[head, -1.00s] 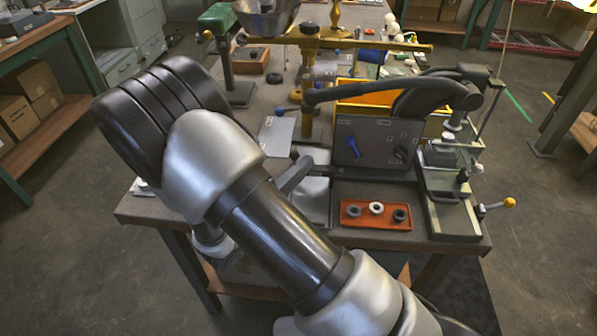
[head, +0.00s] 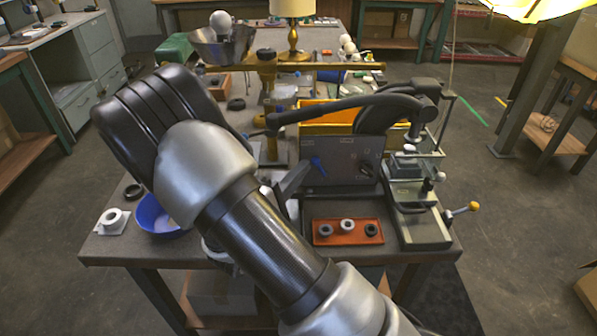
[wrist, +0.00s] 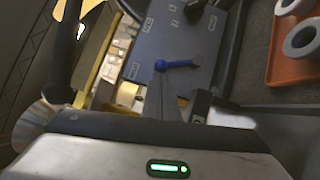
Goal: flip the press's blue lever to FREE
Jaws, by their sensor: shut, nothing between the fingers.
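The blue lever (head: 318,166) is on the grey upright panel (head: 343,158) of the press, with a dark knob to its right. In the head view it slants down to the right. In the wrist view the lever (wrist: 176,64) lies nearly level, its rounded end at left. Small white labels sit on the panel, too small to read surely. In the head view my arm hides most of the gripper.
An orange tray (head: 347,241) with three rings lies in front of the panel. The press's black arm (head: 350,104) reaches over the panel's top. A yellow-knobbed handle (head: 473,206) sticks out at right. A blue bowl (head: 157,222) stands left, partly behind my arm.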

